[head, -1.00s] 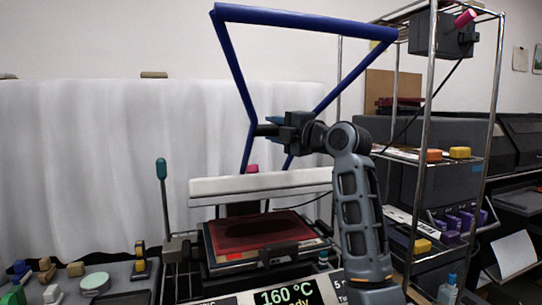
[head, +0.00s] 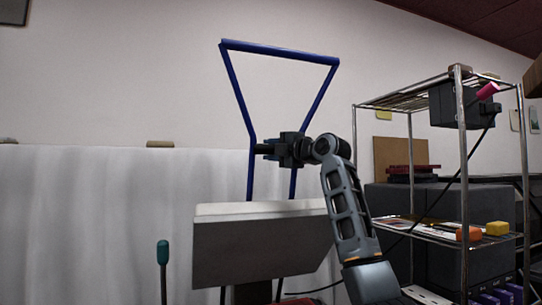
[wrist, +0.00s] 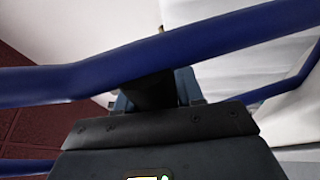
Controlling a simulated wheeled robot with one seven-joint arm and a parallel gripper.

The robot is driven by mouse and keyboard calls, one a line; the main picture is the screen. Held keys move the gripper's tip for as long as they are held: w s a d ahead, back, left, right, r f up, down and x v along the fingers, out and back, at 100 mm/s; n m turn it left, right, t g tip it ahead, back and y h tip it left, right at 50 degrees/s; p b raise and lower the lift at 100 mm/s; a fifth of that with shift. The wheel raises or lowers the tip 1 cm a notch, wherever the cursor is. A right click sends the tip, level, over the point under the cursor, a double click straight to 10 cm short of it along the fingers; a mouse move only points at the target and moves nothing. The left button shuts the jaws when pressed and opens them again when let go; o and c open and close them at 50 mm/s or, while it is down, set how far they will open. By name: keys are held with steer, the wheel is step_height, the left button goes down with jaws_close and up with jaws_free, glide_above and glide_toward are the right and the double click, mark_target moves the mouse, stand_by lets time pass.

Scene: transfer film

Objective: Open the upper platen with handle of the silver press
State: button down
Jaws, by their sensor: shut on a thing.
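The press's blue handle frame (head: 239,90) stands upright above the upper platen (head: 262,248), a pale slab with a grey front face tilted up toward me. My gripper (head: 266,149) is shut on the left bar of the handle, a little above the platen. In the wrist view the blue handle bar (wrist: 150,60) crosses the picture, and my gripper (wrist: 155,90) lies against it; the bar hides part of the fingers. The lower part of the press is out of the head view.
A wire shelf rack (head: 464,140) with boxes and a hanging black cable stands at the right. A teal-tipped lever (head: 163,262) rises left of the platen. A white curtain (head: 100,215) hangs behind; the space above the handle is clear.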

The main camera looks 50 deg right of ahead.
steer(key=shift+w+d+f, duration=0.15)
steer(key=shift+w+f, duration=0.15)
steer(key=shift+f, duration=0.45)
steer(key=c, duration=0.8)
jaws_free()
steer(key=shift+r, duration=0.1)
steer(key=b+v, duration=0.2)
steer(key=v, duration=0.5)
steer(key=shift+s, duration=0.4)
steer(key=shift+r, duration=0.15)
